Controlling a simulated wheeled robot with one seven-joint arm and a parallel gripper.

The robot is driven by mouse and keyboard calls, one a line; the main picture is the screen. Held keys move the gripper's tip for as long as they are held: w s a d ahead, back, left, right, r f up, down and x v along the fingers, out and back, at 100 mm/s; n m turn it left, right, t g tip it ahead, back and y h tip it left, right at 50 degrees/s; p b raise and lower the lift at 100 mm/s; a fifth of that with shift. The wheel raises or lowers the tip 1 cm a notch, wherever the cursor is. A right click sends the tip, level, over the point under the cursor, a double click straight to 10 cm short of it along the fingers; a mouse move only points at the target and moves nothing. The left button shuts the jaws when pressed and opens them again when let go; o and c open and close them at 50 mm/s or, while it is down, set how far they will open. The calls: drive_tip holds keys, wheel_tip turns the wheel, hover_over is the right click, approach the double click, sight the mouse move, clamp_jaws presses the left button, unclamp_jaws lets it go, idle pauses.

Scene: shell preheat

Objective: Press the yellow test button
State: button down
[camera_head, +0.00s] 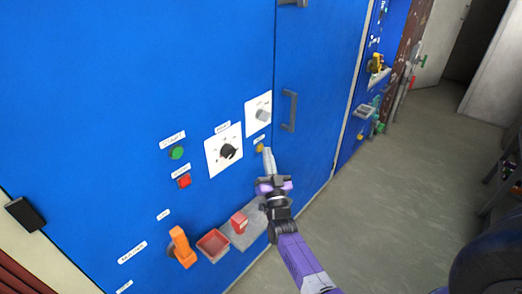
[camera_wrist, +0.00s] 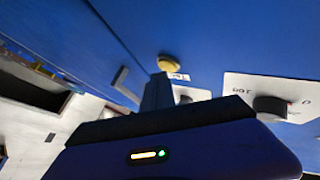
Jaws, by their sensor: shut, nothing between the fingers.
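The yellow test button (camera_head: 260,147) is a small round knob on the blue cabinet front, below the grey-knob dial plate. In the wrist view the yellow button (camera_wrist: 169,62) sits just beyond my fingertips, with a small white label beside it. My gripper (camera_head: 267,153) is shut and empty, its tip close beside the button. It also shows in the wrist view (camera_wrist: 158,78), pointing at the button. I cannot tell whether the tip touches it.
Nearby are a black-knob dial (camera_head: 228,151), a grey-knob dial (camera_head: 263,114), a green button (camera_head: 177,153), a red button (camera_head: 184,181) and a door handle (camera_head: 290,111). The floor (camera_head: 400,190) at right is clear.

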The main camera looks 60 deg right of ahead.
drive_tip(key=shift+w+d, duration=0.1)
drive_tip(key=shift+w, duration=0.35)
idle(0.8)
drive_tip(key=shift+s, duration=0.1)
drive_tip(key=shift+s+a, duration=0.2)
drive_tip(key=shift+s, duration=0.55)
drive_tip(key=shift+s+a+p, duration=0.1)
drive_tip(key=shift+s+a, duration=0.1)
drive_tip(key=shift+s, duration=0.6)
drive_tip(key=shift+s+a+p, duration=0.1)
drive_tip(key=shift+s+a, duration=0.1)
drive_tip(key=shift+s, duration=0.6)
drive_tip(key=shift+s+a+p, duration=0.1)
drive_tip(key=shift+s+a, duration=0.1)
drive_tip(key=shift+s, duration=0.6)
